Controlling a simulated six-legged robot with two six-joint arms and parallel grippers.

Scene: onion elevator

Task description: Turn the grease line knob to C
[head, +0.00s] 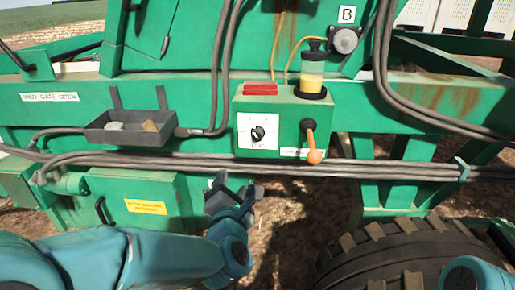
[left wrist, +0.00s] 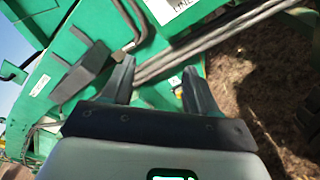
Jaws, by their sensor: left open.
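The grease line knob (head: 258,134) is a small dark knob on a white dial plate (head: 244,143), on the front of a green box (head: 283,110). The letters around the dial are too small to read. My left gripper (head: 233,187) is open and empty, below the box and the hoses, apart from the knob. In the left wrist view its two dark fingers (left wrist: 160,80) are spread with nothing between them. Part of the white plate (left wrist: 168,8) shows at the top of that view. My right gripper is not in view.
An orange-handled lever (head: 312,148) hangs right of the dial. A red block (head: 260,88) and a grease reservoir (head: 312,75) sit on top of the box. Thick hoses (head: 350,168) run just below it. A tray (head: 128,128) is left, a tyre (head: 410,255) lower right.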

